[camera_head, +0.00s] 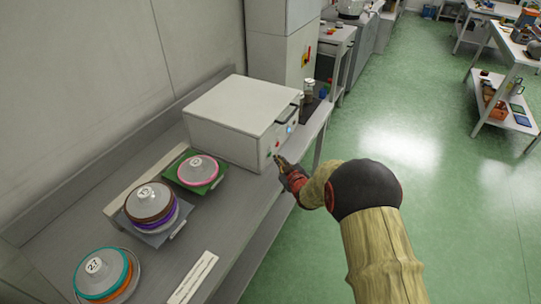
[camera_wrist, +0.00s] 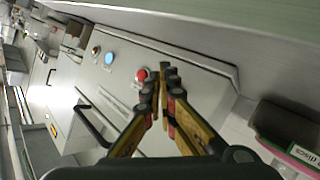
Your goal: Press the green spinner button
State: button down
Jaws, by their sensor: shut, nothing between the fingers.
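The white box-shaped spinner (camera_head: 232,112) stands on the grey bench in the head view. Its front panel (camera_wrist: 120,75) fills the middle of the wrist view. It carries a red button (camera_wrist: 141,75), a round blue light or button (camera_wrist: 109,58), a small amber one (camera_wrist: 96,50) and a dark handle (camera_wrist: 92,125). I cannot make out a green button; my fingers cover the panel right beside the red button. My gripper (camera_wrist: 164,76) is shut and empty, its tips at or close to the panel. The head view shows it (camera_head: 279,162) at the spinner's lower front; contact is unclear.
Stacked discs with numbered lids stand on the bench: a pink-rimmed stack (camera_head: 198,170) on a green tray, a brown and purple stack (camera_head: 150,205) and a teal and orange stack (camera_head: 103,275). A jar (camera_head: 308,88) stands beyond the spinner.

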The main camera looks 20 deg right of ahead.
jog(key=shift+w, duration=0.1)
jog(key=shift+w+a+b, duration=0.25)
jog(key=shift+b, duration=0.1)
jog(key=shift+w+a, duration=0.2)
jog(key=shift+w, duration=0.1)
dwell(1.2)
jog(key=shift+s, duration=0.1)
jog(key=shift+s+d, duration=0.45)
jog(key=shift+s, duration=0.1)
jog(key=shift+d, duration=0.1)
jog(key=s+d, duration=0.1)
jog(key=s, duration=0.1)
jog(key=s+d, duration=0.2)
jog(key=shift+p, duration=0.3)
dwell(0.8)
